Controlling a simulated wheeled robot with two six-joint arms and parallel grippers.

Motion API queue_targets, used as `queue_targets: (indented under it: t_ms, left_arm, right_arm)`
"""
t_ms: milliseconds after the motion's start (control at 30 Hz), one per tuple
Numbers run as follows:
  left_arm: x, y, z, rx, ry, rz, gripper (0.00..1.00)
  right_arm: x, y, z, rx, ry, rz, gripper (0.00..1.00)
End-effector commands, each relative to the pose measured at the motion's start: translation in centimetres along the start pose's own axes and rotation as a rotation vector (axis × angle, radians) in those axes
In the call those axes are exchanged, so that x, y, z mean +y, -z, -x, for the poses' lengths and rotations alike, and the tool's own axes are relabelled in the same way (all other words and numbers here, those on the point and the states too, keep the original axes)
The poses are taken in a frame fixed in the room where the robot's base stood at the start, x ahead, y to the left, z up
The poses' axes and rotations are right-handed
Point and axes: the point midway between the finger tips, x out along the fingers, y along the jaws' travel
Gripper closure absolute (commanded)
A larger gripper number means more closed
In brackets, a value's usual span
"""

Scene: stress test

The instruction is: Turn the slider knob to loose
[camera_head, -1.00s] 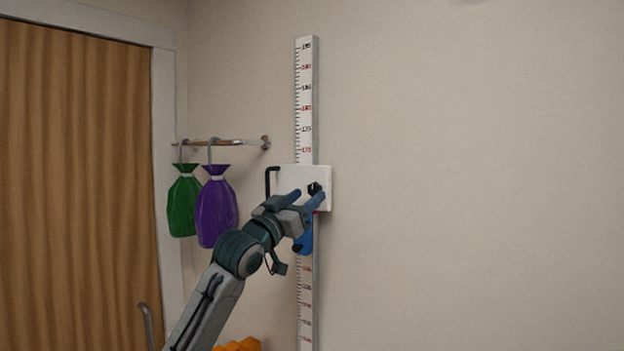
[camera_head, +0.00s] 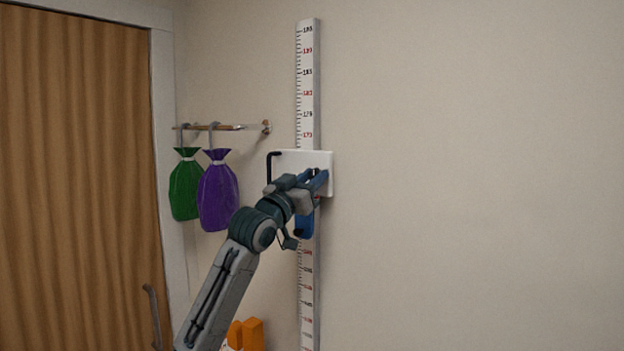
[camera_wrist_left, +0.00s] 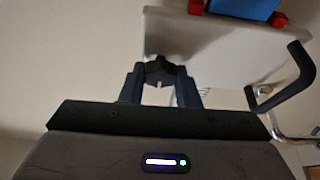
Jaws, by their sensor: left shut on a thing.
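The slider is a white plate (camera_head: 290,160) on a tall measuring scale (camera_head: 307,90) fixed to the wall. Its small black knob (camera_head: 315,171) is mostly hidden by my fingers in the head view. My left gripper (camera_head: 317,178) is at the plate's front, shut on the knob. In the left wrist view the dark knob (camera_wrist_left: 159,72) sits between the two fingers, with a small pale mark on it. A black bent handle (camera_head: 269,167) sticks out from the plate's left side; it also shows in the left wrist view (camera_wrist_left: 290,85). My right gripper is not in view.
A green bag (camera_head: 185,190) and a purple bag (camera_head: 218,195) hang from a wall rail (camera_head: 225,127) left of the scale. A blue part (camera_head: 304,227) sits below the plate. Orange blocks (camera_head: 252,335) stand low down. The wall on the right is clear.

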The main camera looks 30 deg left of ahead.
Motion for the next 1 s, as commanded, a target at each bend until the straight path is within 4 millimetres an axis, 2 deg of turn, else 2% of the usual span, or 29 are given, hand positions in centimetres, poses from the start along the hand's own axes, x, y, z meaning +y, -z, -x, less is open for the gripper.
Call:
queue_targets:
  t_ms: [367, 1000]
  left_arm:
    - [0.1, -0.2, 0.1, 0.004, 0.049, 0.12, 0.94]
    - [0.3, 0.0, 0.1, 0.005, 0.271, 0.663, 0.94]
  right_arm:
    - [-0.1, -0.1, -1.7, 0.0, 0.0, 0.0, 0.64]
    - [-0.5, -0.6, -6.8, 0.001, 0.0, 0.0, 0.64]
